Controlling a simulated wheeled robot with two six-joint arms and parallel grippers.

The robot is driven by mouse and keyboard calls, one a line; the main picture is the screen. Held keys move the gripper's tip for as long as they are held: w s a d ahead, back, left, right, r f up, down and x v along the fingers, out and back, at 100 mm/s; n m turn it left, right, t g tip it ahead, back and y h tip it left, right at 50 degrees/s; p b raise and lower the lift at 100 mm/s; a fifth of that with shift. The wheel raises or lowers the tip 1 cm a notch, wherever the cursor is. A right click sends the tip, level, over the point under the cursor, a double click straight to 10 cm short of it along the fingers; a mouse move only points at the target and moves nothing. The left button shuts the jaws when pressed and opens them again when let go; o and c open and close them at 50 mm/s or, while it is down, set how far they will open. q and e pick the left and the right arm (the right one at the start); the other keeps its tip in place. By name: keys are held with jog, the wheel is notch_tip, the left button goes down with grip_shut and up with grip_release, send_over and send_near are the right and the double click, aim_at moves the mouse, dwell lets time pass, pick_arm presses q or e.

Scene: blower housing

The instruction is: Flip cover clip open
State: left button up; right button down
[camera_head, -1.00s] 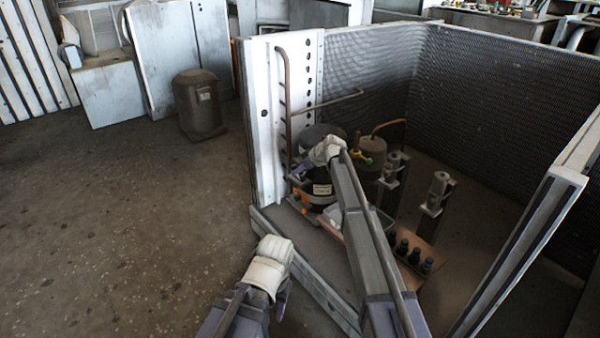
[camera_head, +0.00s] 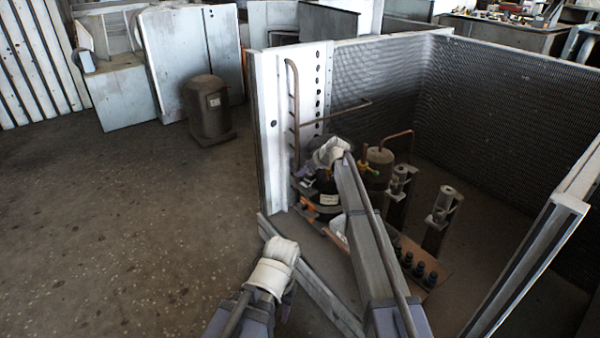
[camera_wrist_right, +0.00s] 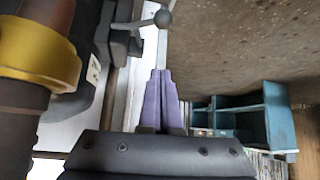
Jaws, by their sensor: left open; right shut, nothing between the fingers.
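In the right wrist view, my right gripper (camera_wrist_right: 160,74) is shut with its purple fingers together and nothing held. Just beyond its tips is a dark arm with a grey ball end (camera_wrist_right: 163,18), beside a pale upright strip. This may be the cover clip, but I cannot tell for sure, nor whether the tips touch it. In the head view, my right gripper (camera_head: 330,152) reaches inside the housing over the dark round unit (camera_head: 328,184), and its wrist hides the fingertips and clip. My left gripper (camera_head: 275,258) is open and empty outside the housing's front edge, fingers largely hidden.
The housing's white panel (camera_head: 270,130) stands left of my right arm, with copper pipes (camera_head: 292,85) beside it. Mesh walls (camera_head: 490,90) close the back and right. A yellow collar (camera_wrist_right: 40,55) is close at left in the wrist view. Open floor (camera_head: 120,230) lies to the left.

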pick_arm(q)
notch_tip(320, 180, up, 5)
jog(key=p, duration=0.3)
jog(key=shift+a+f, duration=0.1)
jog(key=shift+f, duration=0.05)
pick_arm(e)
jog(key=v, duration=0.6)
jog(key=shift+w+d, duration=0.3)
jog(key=shift+d, duration=0.05)
jog(key=shift+r, duration=0.15)
